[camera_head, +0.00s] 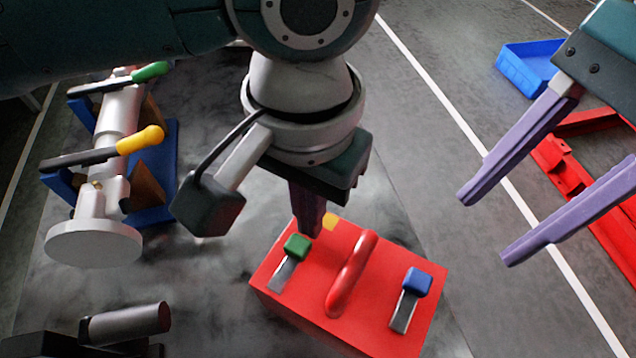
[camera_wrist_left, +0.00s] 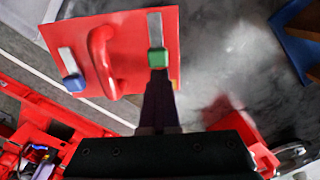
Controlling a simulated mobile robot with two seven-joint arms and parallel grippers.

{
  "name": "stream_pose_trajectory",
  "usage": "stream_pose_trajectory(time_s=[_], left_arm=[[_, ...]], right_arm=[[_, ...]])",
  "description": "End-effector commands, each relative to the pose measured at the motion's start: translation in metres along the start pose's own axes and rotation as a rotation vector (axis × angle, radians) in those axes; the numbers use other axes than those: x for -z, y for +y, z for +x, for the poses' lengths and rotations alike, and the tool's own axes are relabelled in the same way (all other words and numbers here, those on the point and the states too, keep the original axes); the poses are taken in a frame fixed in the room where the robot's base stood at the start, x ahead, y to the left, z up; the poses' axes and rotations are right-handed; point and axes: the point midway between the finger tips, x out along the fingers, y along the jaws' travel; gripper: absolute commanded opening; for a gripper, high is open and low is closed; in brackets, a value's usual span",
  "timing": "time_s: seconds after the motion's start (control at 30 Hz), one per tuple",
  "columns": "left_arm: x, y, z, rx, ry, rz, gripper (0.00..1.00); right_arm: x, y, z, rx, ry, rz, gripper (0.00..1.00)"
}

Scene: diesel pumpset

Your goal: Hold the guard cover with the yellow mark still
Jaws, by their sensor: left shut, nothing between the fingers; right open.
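The guard cover (camera_head: 345,335) is a red box with a thick red handle (camera_head: 352,275) on top, a green-tipped latch (camera_head: 297,247) and a blue-tipped latch (camera_head: 415,283). A yellow mark (camera_head: 331,222) shows at its far edge. My left gripper (camera_head: 311,235) is shut and empty, its fingers pointing down at the cover's far edge between the green latch and the yellow mark. In the left wrist view the closed fingertips (camera_wrist_left: 158,78) end beside the green latch (camera_wrist_left: 157,58); I cannot tell whether they touch the cover. My right gripper (camera_head: 486,228) is open and empty, right of the cover.
A grey pipe assembly (camera_head: 90,240) with green and yellow lever handles (camera_head: 140,140) stands on a blue stand at left. A blue tray (camera_head: 525,70) and a red frame (camera_head: 570,180) lie at right. A dark cylinder (camera_head: 125,325) is at front left.

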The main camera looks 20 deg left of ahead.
Motion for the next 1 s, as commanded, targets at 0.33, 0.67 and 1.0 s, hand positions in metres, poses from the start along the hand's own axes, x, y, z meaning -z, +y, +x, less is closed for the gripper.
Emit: stream_pose_trajectory(time_s=[0.33,0.67,1.0], left_arm=[[0.0,0.0,0.0,0.0,0.0,0.0,0.0],[0.0,0.0,0.0,0.0,0.0,0.0,0.0],[0.0,0.0,0.0,0.0,0.0,0.0,0.32]], right_arm=[[0.0,0.0,0.0,0.0,0.0,0.0,0.5],[0.0,0.0,0.0,0.0,0.0,0.0,0.5],[0.0,0.0,0.0,0.0,0.0,0.0,0.5]])
